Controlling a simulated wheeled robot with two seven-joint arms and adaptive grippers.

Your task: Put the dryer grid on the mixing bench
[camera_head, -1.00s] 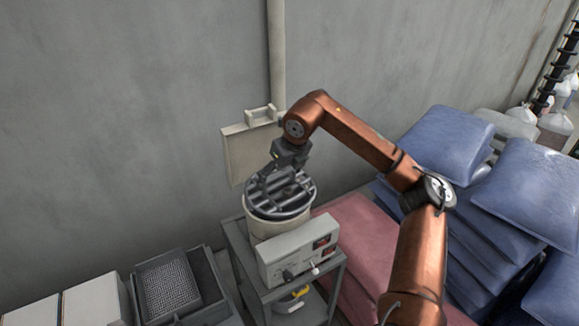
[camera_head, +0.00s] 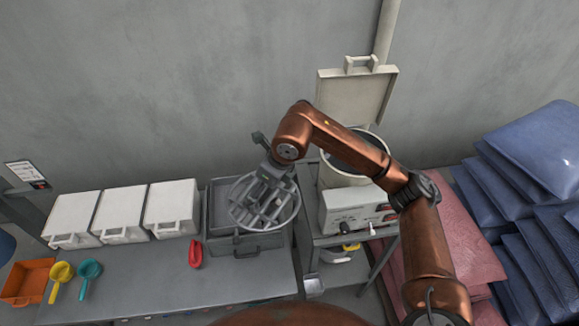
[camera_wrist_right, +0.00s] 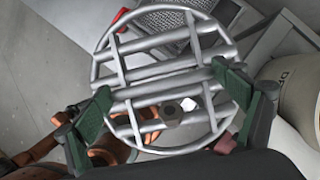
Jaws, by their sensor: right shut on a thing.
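The dryer grid (camera_head: 262,208) is a round grey metal ring with parallel bars. My right gripper (camera_head: 272,178) is shut on it and holds it above a grey bin at the right end of the mixing bench (camera_head: 215,287). In the right wrist view the grid (camera_wrist_right: 160,67) lies between the green-padded fingers of the right gripper (camera_wrist_right: 165,92). The dryer (camera_head: 340,178) is a pale drum on a stand to the right, its square lid raised. My left gripper is not in view.
The grey bin (camera_head: 218,244) partly lies behind the grid. Three white lidded boxes (camera_head: 123,213), a red scoop (camera_head: 195,254), yellow and teal scoops and an orange tray (camera_head: 27,281) are on the bench. The front middle of the bench is clear. Blue sacks (camera_head: 535,150) are stacked at right.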

